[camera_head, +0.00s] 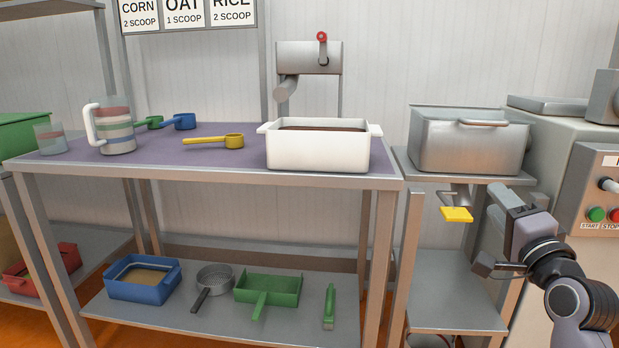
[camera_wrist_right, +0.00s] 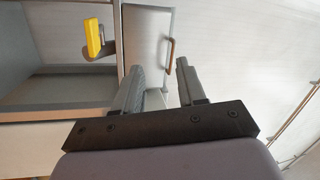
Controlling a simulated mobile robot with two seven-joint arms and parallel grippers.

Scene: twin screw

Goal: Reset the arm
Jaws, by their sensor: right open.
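My right arm (camera_head: 568,298) comes in from the lower right in the head view. My right gripper (camera_head: 492,200) is in front of the small shelf stand, just right of a yellow handle (camera_head: 457,214) and below the metal bin (camera_head: 468,142). In the right wrist view the two fingers of the gripper (camera_wrist_right: 160,88) stand apart with nothing between them. The yellow handle (camera_wrist_right: 93,38) shows to their left, apart from them. The bin (camera_wrist_right: 147,40) with its brown handle shows beyond the fingertips. My left gripper is in neither view.
A white tub (camera_head: 318,152) with dark contents, a measuring jug (camera_head: 112,125) and several scoops stand on the table (camera_head: 215,172). A machine with start and stop buttons (camera_head: 597,214) is close on the right. Pans and trays lie on the lower shelf (camera_head: 345,318).

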